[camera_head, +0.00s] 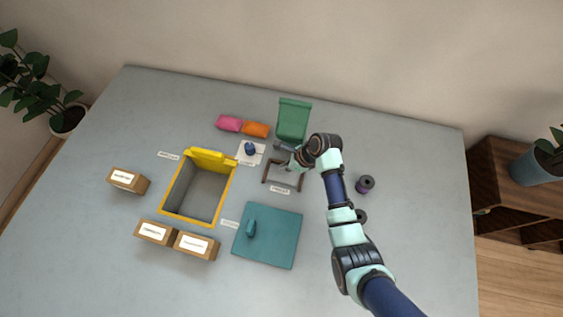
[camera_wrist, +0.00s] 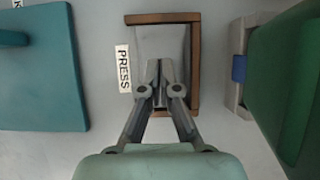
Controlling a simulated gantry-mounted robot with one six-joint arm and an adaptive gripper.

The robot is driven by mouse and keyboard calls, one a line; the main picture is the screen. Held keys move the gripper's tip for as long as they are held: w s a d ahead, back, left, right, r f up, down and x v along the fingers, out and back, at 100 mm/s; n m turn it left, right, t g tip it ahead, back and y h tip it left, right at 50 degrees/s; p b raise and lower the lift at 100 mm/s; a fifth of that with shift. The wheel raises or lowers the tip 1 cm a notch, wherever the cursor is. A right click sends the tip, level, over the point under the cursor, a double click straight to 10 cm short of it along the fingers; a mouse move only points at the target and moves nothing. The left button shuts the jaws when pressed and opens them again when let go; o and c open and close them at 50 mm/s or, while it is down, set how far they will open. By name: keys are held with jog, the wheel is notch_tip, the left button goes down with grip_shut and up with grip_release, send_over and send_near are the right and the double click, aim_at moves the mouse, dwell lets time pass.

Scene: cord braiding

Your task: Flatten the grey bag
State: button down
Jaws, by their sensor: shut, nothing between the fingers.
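A brown frame (camera_wrist: 195,60) with a "PRESS" label (camera_wrist: 123,68) beside it lies below my gripper in the wrist view. A flat, light grey patch (camera_wrist: 160,40) shows inside the frame; I cannot tell whether it is the grey bag or the frame's floor. My gripper (camera_wrist: 159,68) is shut and empty, with its fingertips over the inside of the frame. The fingers hide part of that inside. I cannot tell whether they touch it. In the head view the frame (camera_head: 266,177) is partly covered by my arm.
A green lidded box (camera_head: 294,118) stands beyond the frame. A teal board (camera_head: 275,245) with a handle lies in front. A yellow-rimmed bin (camera_head: 167,195), small labelled boxes (camera_head: 128,180), and pink (camera_head: 229,123) and orange (camera_head: 256,129) packs lie left. A dark spool (camera_head: 365,184) stands right.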

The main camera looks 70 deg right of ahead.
notch_tip(320, 180, up, 7)
jog(key=p, duration=0.7)
jog(key=shift+f, duration=0.1)
